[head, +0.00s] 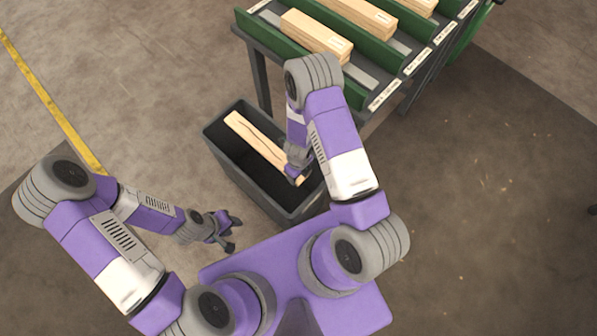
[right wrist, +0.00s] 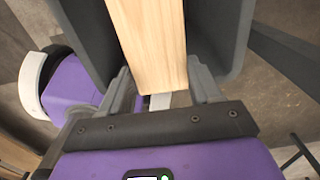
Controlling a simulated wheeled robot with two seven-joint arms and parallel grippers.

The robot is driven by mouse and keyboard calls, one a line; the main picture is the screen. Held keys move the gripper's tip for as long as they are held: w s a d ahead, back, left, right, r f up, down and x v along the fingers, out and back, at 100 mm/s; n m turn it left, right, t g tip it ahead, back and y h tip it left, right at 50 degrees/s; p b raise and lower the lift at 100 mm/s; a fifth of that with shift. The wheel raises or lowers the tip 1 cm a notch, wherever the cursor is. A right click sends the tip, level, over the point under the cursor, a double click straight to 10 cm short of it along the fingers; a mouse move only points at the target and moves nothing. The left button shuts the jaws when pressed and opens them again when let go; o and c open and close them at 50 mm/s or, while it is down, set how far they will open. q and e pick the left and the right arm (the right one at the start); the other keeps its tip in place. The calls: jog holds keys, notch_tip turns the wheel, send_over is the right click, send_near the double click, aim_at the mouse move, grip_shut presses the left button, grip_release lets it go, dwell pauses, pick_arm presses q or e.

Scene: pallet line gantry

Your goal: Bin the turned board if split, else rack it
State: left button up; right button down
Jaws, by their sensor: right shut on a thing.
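The board (head: 258,140) is pale wood, with a dark jagged line like a split along its upper face in the head view. It lies tilted over the mouth of the dark grey bin (head: 225,165). My right gripper (head: 296,174) is shut on its near end. In the right wrist view the board (right wrist: 152,40) runs from between the fingers (right wrist: 158,92) into the bin (right wrist: 232,35); the face seen there looks plain. Whether the board touches the bin is unclear. My left gripper (head: 233,232) is open and empty, left of the bin's near end.
A green rack (head: 290,45) with sloping lanes stands behind the bin; stacks of boards (head: 316,36) lie in several lanes, and labels line its front edge. A yellow floor line (head: 55,110) runs at left. Floor right of my right arm is clear.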

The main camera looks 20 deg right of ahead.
jog(key=shift+f, duration=0.35)
jog(key=shift+c, duration=0.7)
grip_release()
jog(key=shift+r, duration=0.1)
notch_tip(320, 180, up, 8)
jog(key=p, duration=0.3)
jog(key=shift+f, duration=0.25)
jog(key=shift+s, duration=0.1)
